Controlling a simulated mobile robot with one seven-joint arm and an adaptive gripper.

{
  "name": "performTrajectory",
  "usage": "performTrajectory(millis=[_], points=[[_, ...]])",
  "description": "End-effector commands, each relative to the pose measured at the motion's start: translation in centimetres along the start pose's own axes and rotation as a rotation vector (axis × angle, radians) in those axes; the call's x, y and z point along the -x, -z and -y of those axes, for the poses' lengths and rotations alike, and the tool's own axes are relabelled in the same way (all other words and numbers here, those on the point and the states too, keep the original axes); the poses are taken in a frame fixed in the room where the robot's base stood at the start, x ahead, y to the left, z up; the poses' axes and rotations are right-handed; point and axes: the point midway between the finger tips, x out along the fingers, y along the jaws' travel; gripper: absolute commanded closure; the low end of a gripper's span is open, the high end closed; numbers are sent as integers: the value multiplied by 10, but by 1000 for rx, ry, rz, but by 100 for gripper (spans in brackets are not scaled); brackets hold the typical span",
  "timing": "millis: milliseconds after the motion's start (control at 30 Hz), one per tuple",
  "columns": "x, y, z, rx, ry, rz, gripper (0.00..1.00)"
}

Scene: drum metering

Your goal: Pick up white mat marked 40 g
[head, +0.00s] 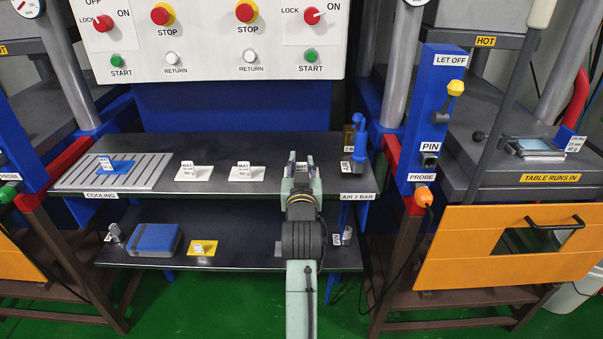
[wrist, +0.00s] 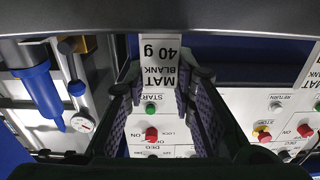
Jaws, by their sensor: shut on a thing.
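The white mat marked 40 g (wrist: 160,58) shows upside down in the wrist view, with its label reading MAT BLANK 40 g. My gripper (wrist: 158,92) has one finger on each side of it and is shut on it. In the head view my gripper (head: 302,164) is at the right part of the upper shelf, and a small part of the mat (head: 302,171) shows between the fingers. My gripper hides the rest of it there. I cannot tell whether the mat touches the shelf.
Two other white mats (head: 194,173) (head: 247,173) lie left on the upper shelf (head: 220,142). A slatted cooling rack (head: 75,178) holds a blue piece (head: 118,168). A blue air tool (head: 359,140) stands close right of my gripper. The lower shelf carries a blue box (head: 153,240) and yellow mat (head: 203,248).

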Motion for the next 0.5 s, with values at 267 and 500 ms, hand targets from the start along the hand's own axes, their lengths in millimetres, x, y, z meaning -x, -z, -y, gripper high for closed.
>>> performTrajectory(millis=[267, 500], points=[[0, 0, 0, 0, 0, 0, 100], [0, 14, 0, 0, 0, -5, 100]])
